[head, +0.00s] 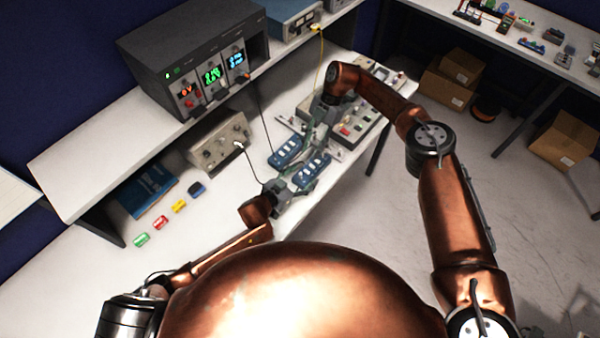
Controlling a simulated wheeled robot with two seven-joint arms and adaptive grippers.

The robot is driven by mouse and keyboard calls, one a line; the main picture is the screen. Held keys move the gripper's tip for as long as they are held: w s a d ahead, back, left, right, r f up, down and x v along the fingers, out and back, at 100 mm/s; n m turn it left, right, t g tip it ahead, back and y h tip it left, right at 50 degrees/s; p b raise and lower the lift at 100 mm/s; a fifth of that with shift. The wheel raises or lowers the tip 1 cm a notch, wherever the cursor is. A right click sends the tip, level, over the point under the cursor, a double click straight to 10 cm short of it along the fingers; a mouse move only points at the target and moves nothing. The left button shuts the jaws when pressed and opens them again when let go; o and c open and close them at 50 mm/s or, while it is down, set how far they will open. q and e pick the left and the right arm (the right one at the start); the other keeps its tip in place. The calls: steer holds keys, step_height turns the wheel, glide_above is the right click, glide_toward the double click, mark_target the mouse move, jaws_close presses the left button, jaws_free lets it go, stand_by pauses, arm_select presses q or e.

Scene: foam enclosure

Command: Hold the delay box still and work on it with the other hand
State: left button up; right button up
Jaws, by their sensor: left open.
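Two blue boxes with rows of pale switches lie on the white bench; I cannot tell which is the delay box. The left blue box (286,152) lies clear of my fingers. The right blue box (313,168) is partly hidden by my grippers. My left gripper (303,176) is open, with its fingers at the near end of the right blue box; contact cannot be made out. My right gripper (314,138) points down just beyond that box. Its fingers overlap the scene behind, so its opening is unclear.
A grey box with knobs (218,143) and a black cable stands left. A power supply rack (195,55) sits on the shelf above. Small coloured pieces (160,222) and a blue book (148,190) lie further left. A panel with coloured buttons (352,128) lies right of the grippers.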

mark_target(307, 172)
arm_select(q)
steer(key=shift+x, duration=2.1)
